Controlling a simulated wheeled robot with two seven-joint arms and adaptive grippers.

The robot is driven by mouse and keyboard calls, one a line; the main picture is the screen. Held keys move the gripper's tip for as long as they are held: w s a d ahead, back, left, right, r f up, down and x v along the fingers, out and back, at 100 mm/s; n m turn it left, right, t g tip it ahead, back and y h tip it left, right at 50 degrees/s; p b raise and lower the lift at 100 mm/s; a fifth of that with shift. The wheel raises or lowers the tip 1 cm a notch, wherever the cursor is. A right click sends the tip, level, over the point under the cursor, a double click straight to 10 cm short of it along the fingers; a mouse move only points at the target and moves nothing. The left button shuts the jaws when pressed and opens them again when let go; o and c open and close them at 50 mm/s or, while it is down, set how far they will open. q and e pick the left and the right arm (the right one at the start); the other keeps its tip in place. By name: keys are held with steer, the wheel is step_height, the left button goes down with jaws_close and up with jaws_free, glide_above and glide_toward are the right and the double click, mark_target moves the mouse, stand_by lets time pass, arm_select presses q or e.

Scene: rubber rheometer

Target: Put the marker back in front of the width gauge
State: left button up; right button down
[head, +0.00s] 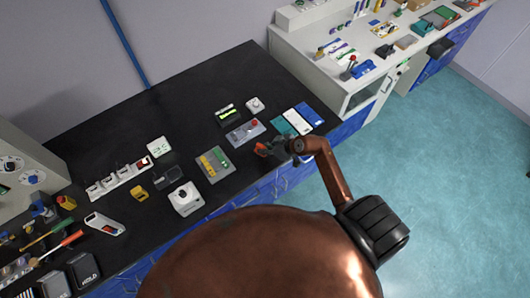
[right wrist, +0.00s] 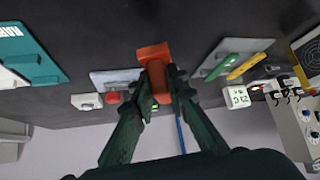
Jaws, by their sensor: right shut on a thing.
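My right gripper (head: 275,149) is over the front edge of the black bench in the head view. In the right wrist view its two green-lit fingers (right wrist: 166,88) are closed on an orange-red piece (right wrist: 153,58), which I take to be the marker; the fingers hide part of it. It also shows as a small orange-red spot (head: 262,149) in the head view. A grey plate with a red knob (head: 245,132) lies just behind the gripper and shows in the right wrist view (right wrist: 110,78). I cannot tell for sure which item is the width gauge. My left gripper is not in view.
A grey-green tray with yellow and green pieces (head: 214,164) lies left of the gripper. Teal, white and blue cards (head: 298,121) lie to the right. A white dial box (head: 185,198) stands farther left. The back of the black bench (head: 190,95) is bare.

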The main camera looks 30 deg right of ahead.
steer(key=shift+d+f, duration=0.15)
steer(key=shift+f, duration=1.55)
steer(key=shift+f, duration=0.15)
steer(key=c, duration=1.9)
jaws_free()
steer(key=shift+r, duration=0.2)
steer(key=v, duration=1.2)
steer(key=shift+p, duration=0.3)
